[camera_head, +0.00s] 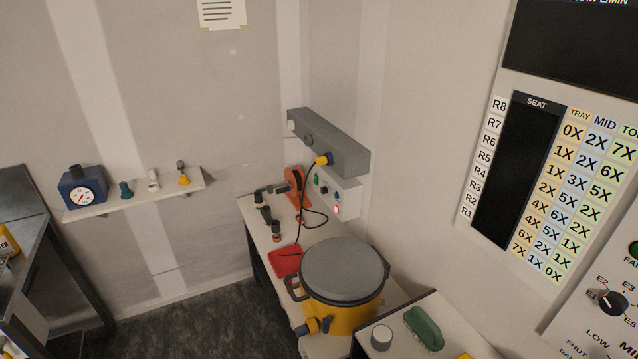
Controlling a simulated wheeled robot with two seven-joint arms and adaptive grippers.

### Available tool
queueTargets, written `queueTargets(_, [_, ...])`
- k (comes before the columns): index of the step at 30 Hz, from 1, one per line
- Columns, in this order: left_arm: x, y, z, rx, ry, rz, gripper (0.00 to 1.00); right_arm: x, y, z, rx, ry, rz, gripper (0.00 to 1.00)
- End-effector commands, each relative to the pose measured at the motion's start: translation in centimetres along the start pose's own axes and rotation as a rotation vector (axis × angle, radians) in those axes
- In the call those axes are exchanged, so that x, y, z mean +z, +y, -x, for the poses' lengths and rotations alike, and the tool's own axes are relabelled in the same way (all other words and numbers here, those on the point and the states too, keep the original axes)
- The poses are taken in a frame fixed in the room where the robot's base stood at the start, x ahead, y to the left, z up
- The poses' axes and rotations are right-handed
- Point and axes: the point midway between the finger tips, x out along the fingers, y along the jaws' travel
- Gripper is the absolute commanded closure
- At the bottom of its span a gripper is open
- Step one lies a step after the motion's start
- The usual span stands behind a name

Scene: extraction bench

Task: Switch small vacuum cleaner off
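A yellow drum (343,315) with a round grey lid (342,268) and dark side handles stands at the near end of a narrow white bench; it may be the small vacuum cleaner, but I cannot tell for sure. A blue and yellow fitting (313,326) sits low on its front left. A white control box (335,193) is on the wall behind it, with a green button, dark knobs and a red glowing light (337,210). A dark cable hangs near the box. Neither of my grippers is in view.
A grey wall unit (328,143) juts out above the control box. The bench holds an orange reel (296,186), a red tray (285,262) and small dark tools. A white surface with a green brush (423,328) is at front right. Open floor (205,318) lies left.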

Motion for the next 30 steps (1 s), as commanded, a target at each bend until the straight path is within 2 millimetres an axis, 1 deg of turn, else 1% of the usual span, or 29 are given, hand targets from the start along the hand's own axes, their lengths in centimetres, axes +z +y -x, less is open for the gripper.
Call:
queueTargets(14, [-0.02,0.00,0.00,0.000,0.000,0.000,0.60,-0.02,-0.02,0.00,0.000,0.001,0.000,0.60])
queueTargets(30, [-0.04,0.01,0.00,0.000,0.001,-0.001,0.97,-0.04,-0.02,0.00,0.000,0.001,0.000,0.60])
